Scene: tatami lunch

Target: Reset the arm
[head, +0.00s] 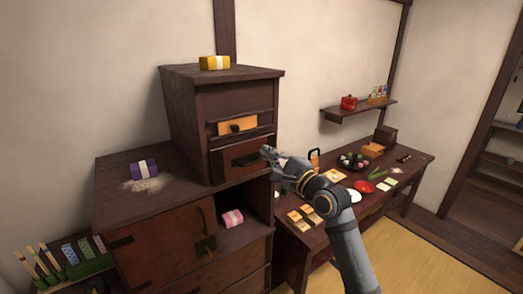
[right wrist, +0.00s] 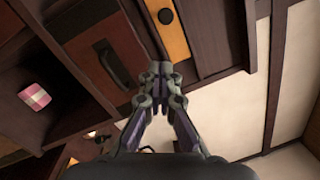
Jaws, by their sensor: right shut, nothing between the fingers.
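My right gripper (head: 268,151) is raised in front of the dark wooden cabinet (head: 235,96), close to its lower small drawer (head: 240,158). In the right wrist view the fingers (right wrist: 160,70) are closed together with nothing between them. The drawer's dark handle (right wrist: 112,68) shows to the left of the fingers, apart from them as far as I can tell. The orange-fronted drawer (head: 238,125) above also shows in the wrist view (right wrist: 168,28). My left gripper is not in view.
A yellow bundle (head: 214,62) sits on top of the cabinet. A purple bundle (head: 143,168) lies on the lower top by pale grains. A pink bundle (head: 232,217) is in the open niche. A low table (head: 400,190) with food stands right. A shelf (head: 358,110) holds a red pot.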

